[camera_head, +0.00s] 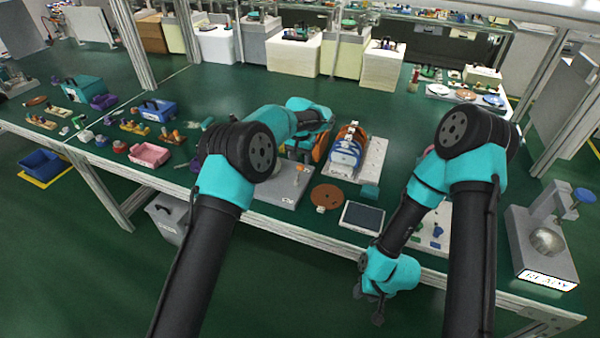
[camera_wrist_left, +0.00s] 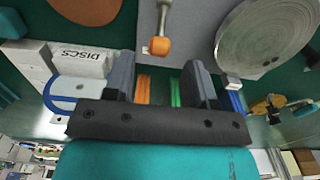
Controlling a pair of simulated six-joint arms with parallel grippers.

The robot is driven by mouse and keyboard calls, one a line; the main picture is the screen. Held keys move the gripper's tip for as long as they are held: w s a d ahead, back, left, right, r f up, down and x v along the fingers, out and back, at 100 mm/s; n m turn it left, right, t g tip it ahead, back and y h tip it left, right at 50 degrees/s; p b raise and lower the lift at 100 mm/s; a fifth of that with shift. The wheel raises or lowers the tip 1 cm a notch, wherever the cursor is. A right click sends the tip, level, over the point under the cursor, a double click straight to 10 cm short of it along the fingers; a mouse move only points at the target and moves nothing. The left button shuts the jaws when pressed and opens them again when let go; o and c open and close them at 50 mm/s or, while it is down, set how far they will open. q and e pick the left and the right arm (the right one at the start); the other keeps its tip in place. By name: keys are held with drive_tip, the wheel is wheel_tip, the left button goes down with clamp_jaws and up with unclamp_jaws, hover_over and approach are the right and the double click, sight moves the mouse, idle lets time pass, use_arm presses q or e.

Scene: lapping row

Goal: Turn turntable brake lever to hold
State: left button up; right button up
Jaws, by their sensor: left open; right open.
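The brake lever (camera_wrist_left: 164,18) is a silver rod with an orange knob (camera_wrist_left: 159,46) on a grey base plate (camera_wrist_left: 198,22). In the left wrist view it lies just ahead of my open left gripper (camera_wrist_left: 160,64), its knob lined up with the gap; contact cannot be told. The round metal turntable (camera_wrist_left: 265,38) is to its right. In the head view the plate (camera_head: 272,194) shows partly behind my left arm, which hides most of the turntable. My left gripper (camera_head: 328,116) is small there. My right gripper (camera_head: 370,298) is open and empty, low before the table's front edge.
A white rack labelled DISCS (camera_wrist_left: 88,65) is beside the plate, near my left gripper. A brown disc (camera_head: 327,195) and a dark-screened tablet (camera_head: 363,216) lie near the front edge. Several small parts and bins cover the left side.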

sight(300, 166)
use_arm(q)
wheel_tip(300, 166, down, 8)
drive_tip(key=shift+r, duration=0.2)
clamp_jaws()
idle(0.5)
